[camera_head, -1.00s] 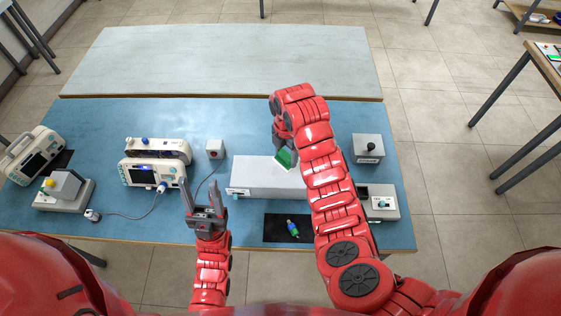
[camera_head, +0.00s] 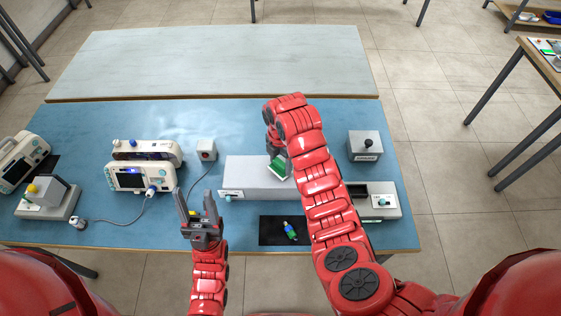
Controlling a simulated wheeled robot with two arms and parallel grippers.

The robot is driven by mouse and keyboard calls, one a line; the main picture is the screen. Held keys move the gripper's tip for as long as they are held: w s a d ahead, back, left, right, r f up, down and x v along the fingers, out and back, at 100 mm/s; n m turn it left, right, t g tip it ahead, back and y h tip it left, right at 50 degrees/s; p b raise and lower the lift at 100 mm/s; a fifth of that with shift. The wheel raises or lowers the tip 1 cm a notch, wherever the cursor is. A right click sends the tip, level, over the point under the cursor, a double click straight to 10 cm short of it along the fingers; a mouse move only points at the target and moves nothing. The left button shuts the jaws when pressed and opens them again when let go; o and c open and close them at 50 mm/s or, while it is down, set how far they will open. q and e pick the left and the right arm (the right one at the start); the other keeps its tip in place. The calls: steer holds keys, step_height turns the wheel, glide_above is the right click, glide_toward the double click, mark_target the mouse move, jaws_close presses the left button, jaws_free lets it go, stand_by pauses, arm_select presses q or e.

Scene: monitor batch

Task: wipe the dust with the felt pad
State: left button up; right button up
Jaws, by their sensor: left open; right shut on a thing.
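A green felt pad (camera_head: 277,169) with a pale edge shows below my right gripper (camera_head: 277,154), over the top of the long light grey box (camera_head: 245,175). My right gripper is shut on the pad, and its fingers are partly hidden by my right arm. I cannot tell whether the pad touches the box. My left gripper (camera_head: 196,208) is open and empty near the table's front edge, left of the box. I cannot clearly make out dust; pale patches show on the blue table (camera_head: 95,160) behind, and they may be glare.
A black mat (camera_head: 268,231) with a small bottle (camera_head: 290,230) lies in front. A joystick box (camera_head: 366,146) stands right. The pale rear table (camera_head: 210,60) is bare.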

steer(key=shift+f+b, duration=0.55)
steer(key=shift+f, duration=0.1)
stand_by(0.5)
